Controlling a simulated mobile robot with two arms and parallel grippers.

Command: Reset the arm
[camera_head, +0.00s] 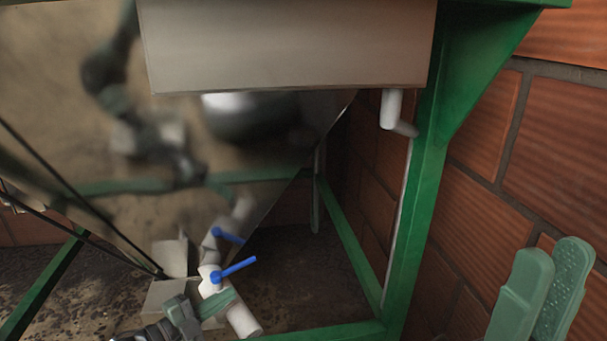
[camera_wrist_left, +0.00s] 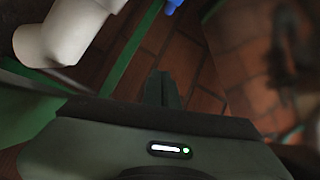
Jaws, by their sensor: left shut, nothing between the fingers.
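My left gripper (camera_head: 212,306) is shut and empty at the lower middle-left of the head view. It is close to a white pipe (camera_head: 243,320) with a blue valve handle (camera_head: 233,269); I cannot tell whether they touch. In the left wrist view its closed fingers (camera_wrist_left: 163,89) point up, with the white pipe (camera_wrist_left: 62,30) at upper left and a bit of blue handle (camera_wrist_left: 172,6) at the top edge. My right gripper (camera_head: 541,295) stands upright at the lower right, its two green fingers slightly apart with nothing seen between them.
A green metal frame (camera_head: 425,200) stands before a brick wall (camera_head: 510,210) on the right. A grey metal box (camera_head: 285,45) is above, with a white spout (camera_head: 391,110) below. A shiny slanted panel (camera_head: 60,90) fills the left. The floor (camera_head: 290,265) under the frame looks dirty.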

